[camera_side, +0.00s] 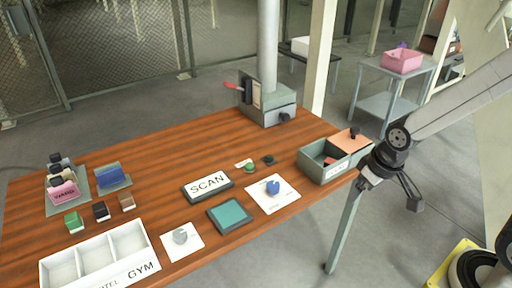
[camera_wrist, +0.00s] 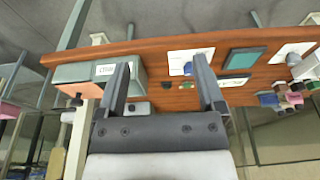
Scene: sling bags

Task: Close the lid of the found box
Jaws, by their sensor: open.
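The found box is a grey-green box (camera_side: 312,168) at the right end of the wooden table, with a pale label on its front and something red inside. Its orange lid (camera_side: 350,140) with a black knob (camera_side: 354,131) stands open on the far right side, leaving the inside showing. In the wrist view the box (camera_wrist: 75,72) and lid (camera_wrist: 80,91) are at the left, the box partly behind a finger. My gripper (camera_side: 368,178) is just right of the box, near the table edge. In the wrist view my gripper (camera_wrist: 160,78) has its fingers wide apart, with nothing between them.
A SCAN plate (camera_side: 208,186), teal pad (camera_side: 230,215) and white card with a blue item (camera_side: 273,193) lie mid-table. A white GYM tray (camera_side: 100,262) is front left, with small bags behind it.

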